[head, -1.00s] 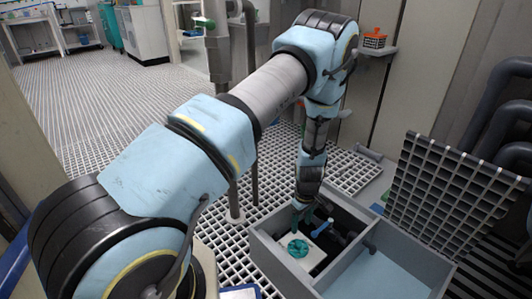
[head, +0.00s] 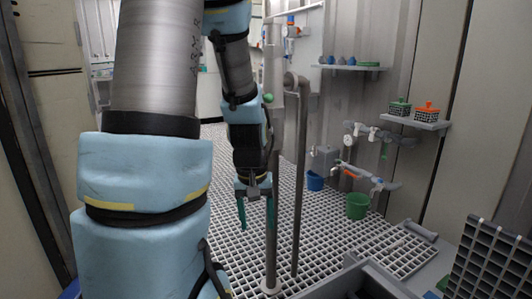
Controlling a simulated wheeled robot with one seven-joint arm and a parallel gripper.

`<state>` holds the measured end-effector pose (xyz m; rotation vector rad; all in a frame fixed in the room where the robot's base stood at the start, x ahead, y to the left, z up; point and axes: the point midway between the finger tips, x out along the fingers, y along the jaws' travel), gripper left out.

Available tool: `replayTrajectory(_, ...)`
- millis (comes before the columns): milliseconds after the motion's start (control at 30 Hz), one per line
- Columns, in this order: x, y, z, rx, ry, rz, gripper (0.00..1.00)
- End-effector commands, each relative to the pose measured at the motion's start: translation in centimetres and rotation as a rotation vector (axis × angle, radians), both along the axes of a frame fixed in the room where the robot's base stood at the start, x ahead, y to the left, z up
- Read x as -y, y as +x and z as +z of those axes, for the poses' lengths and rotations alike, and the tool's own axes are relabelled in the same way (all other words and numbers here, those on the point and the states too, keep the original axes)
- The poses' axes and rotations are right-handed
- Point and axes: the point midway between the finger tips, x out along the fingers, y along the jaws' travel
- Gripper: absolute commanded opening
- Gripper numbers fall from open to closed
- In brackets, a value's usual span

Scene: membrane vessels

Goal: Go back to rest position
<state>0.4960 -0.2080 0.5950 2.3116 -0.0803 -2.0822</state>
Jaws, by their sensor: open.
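My gripper (head: 256,214) hangs pointing down in the middle of the head view, at the end of my blue and grey arm. Its two green fingers are apart and nothing is between them. It is above the grated floor, just left of a grey upright pipe. The front part of my arm fills the left of the view.
Two grey upright pipes (head: 299,180) stand close to the right of my gripper. A grey tank's edge (head: 350,280) and a raised grating (head: 492,262) are at the lower right. The grated floor (head: 225,265) is open.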

Motion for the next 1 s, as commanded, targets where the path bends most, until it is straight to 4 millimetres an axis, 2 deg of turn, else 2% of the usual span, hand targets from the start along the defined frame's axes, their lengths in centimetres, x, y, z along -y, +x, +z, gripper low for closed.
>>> replayTrajectory(100, -2.4, -1.8, 1.6, 0.023, 0.022, -0.036, 0.66)
replayTrajectory(267, -4.8, -3.9, 3.6, 0.042, 0.054, -0.082, 0.66)
replayTrajectory(300, -4.6, -3.8, 4.8, 0.038, 0.052, -0.083, 0.66)
replayTrajectory(467, -4.6, -3.7, 7.8, 0.038, 0.051, -0.082, 0.66)
replayTrajectory(667, -4.5, -3.7, 12.7, 0.038, 0.051, -0.081, 0.66)
replayTrajectory(1000, -4.5, -3.7, 23.6, 0.038, 0.051, -0.08, 0.66)
